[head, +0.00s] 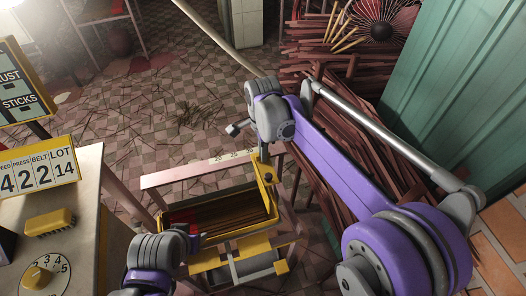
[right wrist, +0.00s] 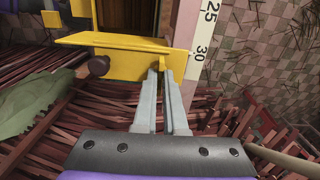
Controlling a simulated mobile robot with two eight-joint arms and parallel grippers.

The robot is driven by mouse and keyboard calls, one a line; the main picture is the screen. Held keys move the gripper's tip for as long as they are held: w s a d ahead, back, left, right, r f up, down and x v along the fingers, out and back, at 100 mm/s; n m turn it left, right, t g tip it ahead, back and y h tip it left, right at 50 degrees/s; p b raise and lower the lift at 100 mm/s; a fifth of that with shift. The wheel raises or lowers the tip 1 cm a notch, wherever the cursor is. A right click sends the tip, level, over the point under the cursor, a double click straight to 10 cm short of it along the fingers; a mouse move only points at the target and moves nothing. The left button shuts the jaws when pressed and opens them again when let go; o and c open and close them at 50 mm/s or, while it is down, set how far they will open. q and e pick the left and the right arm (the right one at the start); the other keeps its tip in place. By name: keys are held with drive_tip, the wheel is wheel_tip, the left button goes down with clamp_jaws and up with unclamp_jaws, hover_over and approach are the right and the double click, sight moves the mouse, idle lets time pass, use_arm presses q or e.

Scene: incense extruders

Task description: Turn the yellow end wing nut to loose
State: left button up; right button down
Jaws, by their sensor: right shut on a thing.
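My right gripper (right wrist: 163,76) is shut, its two grey fingers close together at the yellow end plate (right wrist: 125,63), near the scale's 30 mark. What sits between the fingertips is small and mostly hidden; by its place at the yellow end I take it for the wing nut. Its loose or tight state cannot be told. In the head view the right gripper (head: 264,150) reaches down to the yellow end (head: 265,180) of the frame.
A dark round knob (right wrist: 98,66) sticks out of the yellow plate, left of the fingers. A white scale strip (right wrist: 205,35) runs beside the plate. Brown sticks (right wrist: 45,155) lie below. A counter (head: 85,200) with a dial (head: 42,275) and yellow block (head: 50,222) stands left.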

drive_tip(key=n, duration=0.7)
drive_tip(key=shift+n+p, duration=0.3)
drive_tip(key=shift+n, duration=0.1)
drive_tip(key=n, duration=0.3)
drive_tip(key=shift+n, duration=0.3)
drive_tip(key=n, duration=0.3)
drive_tip(key=shift+n, duration=0.3)
drive_tip(key=n, duration=1)
drive_tip(key=shift+n, duration=2.3)
